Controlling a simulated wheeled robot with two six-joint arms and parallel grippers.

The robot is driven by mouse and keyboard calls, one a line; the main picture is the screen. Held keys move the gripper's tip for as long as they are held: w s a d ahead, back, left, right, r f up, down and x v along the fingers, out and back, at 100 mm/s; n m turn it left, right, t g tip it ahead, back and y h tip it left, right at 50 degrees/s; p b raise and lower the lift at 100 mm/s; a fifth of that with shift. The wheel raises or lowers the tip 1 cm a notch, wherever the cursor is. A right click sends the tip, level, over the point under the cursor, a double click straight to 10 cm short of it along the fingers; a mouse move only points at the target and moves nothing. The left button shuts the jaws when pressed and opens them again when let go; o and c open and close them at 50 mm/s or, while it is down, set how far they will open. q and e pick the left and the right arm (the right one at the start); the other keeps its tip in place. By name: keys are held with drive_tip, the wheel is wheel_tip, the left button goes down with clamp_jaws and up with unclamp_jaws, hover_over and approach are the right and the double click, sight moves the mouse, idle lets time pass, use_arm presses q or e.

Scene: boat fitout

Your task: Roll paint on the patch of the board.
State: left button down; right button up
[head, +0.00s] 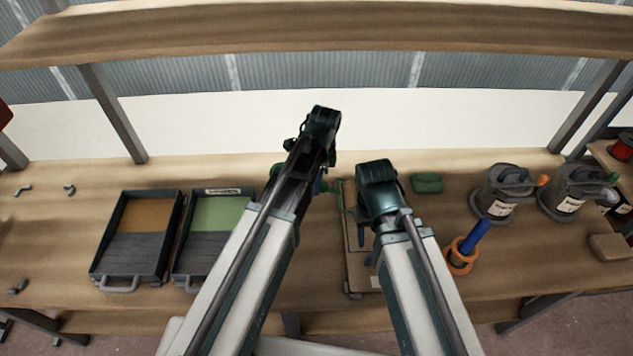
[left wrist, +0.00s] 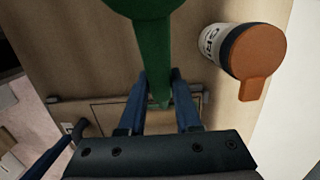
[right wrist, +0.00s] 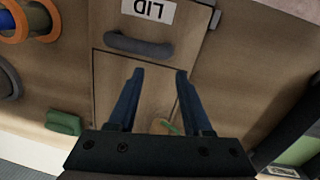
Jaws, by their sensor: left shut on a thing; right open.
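My left gripper (head: 317,187) is shut on the green handle (left wrist: 150,50) of a tool, which passes between its blue fingers in the left wrist view. The tool's working end is not clear there, and the arm hides most of it in the head view. My right gripper (right wrist: 155,100) is open and empty above a wooden board or lid (right wrist: 140,85) marked LID, with a grey handle. In the head view the right arm covers much of this board (head: 352,270).
A tray with orange-brown paint (head: 148,213) and one with green paint (head: 215,213) stand at left. Right are a green block (head: 427,182), an orange ring with blue handle (head: 462,258) and grey cans (head: 497,195). An orange-capped container (left wrist: 255,55) stands near my left gripper. A shelf (head: 330,30) hangs above.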

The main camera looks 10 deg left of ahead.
use_arm(q)
drive_tip(key=shift+f+b, duration=0.4)
drive_tip(key=shift+f, duration=0.1)
use_arm(e)
drive_tip(key=shift+f, duration=0.5)
use_arm(q)
drive_tip(key=shift+w+d+r, duration=0.1)
drive_tip(key=shift+w+d, duration=0.15)
drive_tip(key=shift+d, duration=0.9)
drive_tip(key=shift+w+d+r, duration=0.1)
drive_tip(key=shift+w+d, duration=0.15)
drive_tip(key=shift+d, duration=0.9)
use_arm(e)
drive_tip(key=shift+r, duration=0.15)
use_arm(q)
drive_tip(key=shift+d, duration=0.1)
drive_tip(key=shift+w+d+f, duration=0.1)
drive_tip(key=shift+w+d, duration=0.1)
drive_tip(key=shift+d, duration=1)
drive_tip(key=shift+w+d+f, duration=0.1)
drive_tip(key=shift+w+d, duration=0.1)
drive_tip(key=shift+d, duration=0.95)
